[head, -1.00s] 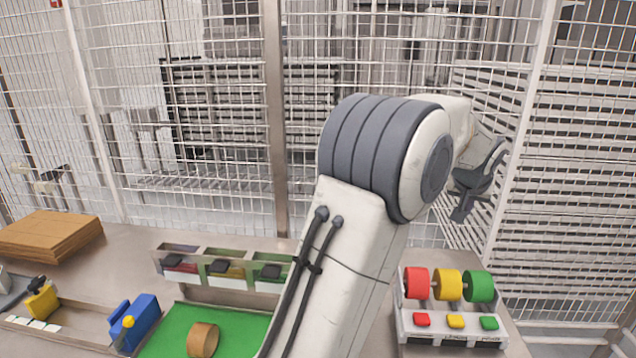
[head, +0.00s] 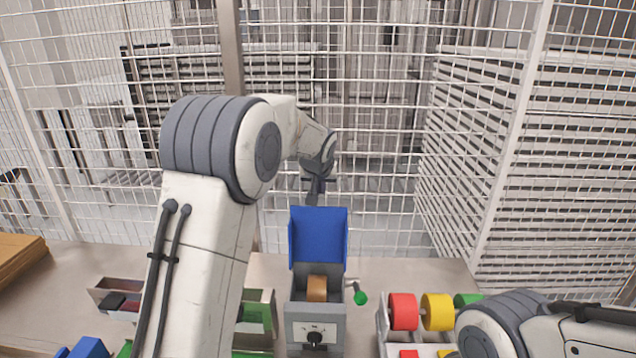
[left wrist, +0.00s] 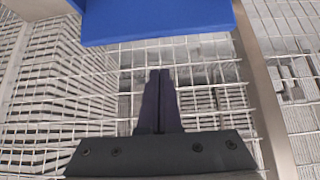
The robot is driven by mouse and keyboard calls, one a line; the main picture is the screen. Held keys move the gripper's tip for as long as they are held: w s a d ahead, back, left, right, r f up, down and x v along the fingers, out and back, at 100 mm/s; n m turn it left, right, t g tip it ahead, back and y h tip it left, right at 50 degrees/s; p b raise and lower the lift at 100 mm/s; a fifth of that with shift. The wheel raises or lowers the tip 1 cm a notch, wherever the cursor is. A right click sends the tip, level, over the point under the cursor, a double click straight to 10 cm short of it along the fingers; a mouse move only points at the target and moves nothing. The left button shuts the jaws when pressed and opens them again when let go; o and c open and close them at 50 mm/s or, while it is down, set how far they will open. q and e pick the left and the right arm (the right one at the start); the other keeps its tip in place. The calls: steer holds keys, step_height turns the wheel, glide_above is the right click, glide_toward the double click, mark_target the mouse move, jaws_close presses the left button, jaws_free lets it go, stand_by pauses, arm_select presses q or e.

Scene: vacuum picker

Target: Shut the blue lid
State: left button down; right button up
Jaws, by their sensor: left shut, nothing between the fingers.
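The blue lid (head: 318,237) stands raised at the back of a grey box (head: 302,318) in the head view. Inside the open box sits a tan, wood-coloured block (head: 317,288). My left gripper (head: 314,198) is above and behind the lid's top edge, its fingers shut and empty. In the left wrist view the shut fingers (left wrist: 158,78) point toward the lid, whose blue panel (left wrist: 155,20) fills the top of the picture.
A rack with red (head: 403,311), yellow (head: 437,311) and green rollers stands right of the box. A green-tipped handle (head: 360,297) sticks out from the box's right side. Small bins (head: 118,301) are at the left, partly behind my left arm. A wire fence stands behind the table.

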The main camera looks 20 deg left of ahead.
arm_select(q)
steer(key=shift+s+f+p, duration=0.2)
steer(key=shift+f+p, duration=0.95)
steer(key=shift+f, duration=1.15)
